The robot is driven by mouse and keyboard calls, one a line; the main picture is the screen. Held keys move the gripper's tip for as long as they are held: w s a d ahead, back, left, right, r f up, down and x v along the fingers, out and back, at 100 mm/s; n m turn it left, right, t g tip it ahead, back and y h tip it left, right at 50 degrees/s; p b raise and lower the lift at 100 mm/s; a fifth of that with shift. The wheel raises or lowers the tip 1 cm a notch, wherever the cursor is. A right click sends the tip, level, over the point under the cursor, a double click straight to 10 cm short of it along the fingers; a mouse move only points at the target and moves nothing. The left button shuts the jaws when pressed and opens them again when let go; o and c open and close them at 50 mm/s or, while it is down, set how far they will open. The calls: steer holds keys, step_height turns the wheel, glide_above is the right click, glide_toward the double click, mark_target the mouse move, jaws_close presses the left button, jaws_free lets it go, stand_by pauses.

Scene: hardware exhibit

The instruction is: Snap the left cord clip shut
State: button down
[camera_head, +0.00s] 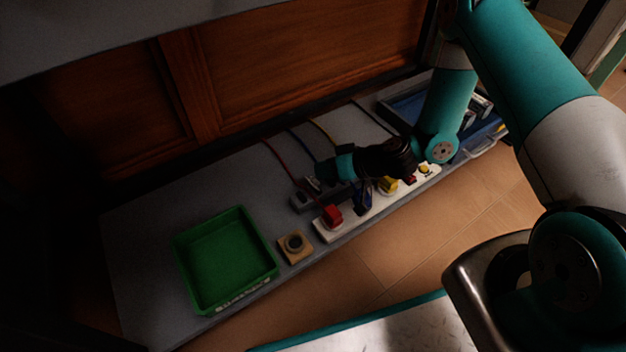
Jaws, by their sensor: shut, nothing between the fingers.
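A grey clip base (300,203) lies on the bench behind the white power strip (350,222). A small pale part stands up at its left end by the red cord (279,160); it looks like the left cord clip (313,184). It is too small and dark to tell whether it is open or shut. My gripper (322,173) is shut and empty, pointing left, just right of this clip. I cannot tell whether it touches it. My gripper and wrist hide the rest of the base.
A red plug (332,216), a blue plug (362,201) and a yellow plug (389,186) sit on the strip. A blue bin (487,137) is right. The bench's back left is clear.

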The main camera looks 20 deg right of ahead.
steer(key=shift+s+a+f, duration=0.1)
steer(key=shift+a+f, duration=0.05)
steer(key=shift+a, duration=0.05)
steer(key=shift+s+a+f, duration=0.2)
steer(key=shift+a+f, duration=0.1)
steer(key=shift+a, duration=0.3)
stand_by(0.8)
stand_by(0.3)
steer(key=shift+w+d+r+p, duration=0.2)
steer(key=shift+d+r, duration=0.1)
steer(key=shift+d, duration=0.2)
steer(key=shift+w+d+r+p, duration=0.15)
steer(key=shift+d+r, duration=0.1)
steer(key=shift+d, duration=0.2)
steer(key=shift+w+d+r+p, duration=0.25)
steer(key=shift+d+r+p, duration=0.15)
steer(key=shift+d, duration=0.3)
steer(key=shift+w+d+r+p, duration=0.2)
steer(key=shift+d+r+p, duration=0.15)
steer(key=shift+d, duration=0.4)
steer(key=shift+w+d+r+p, duration=0.3)
steer(key=shift+d+r, duration=0.15)
steer(key=shift+d, duration=0.25)
steer(key=shift+s+a, duration=0.1)
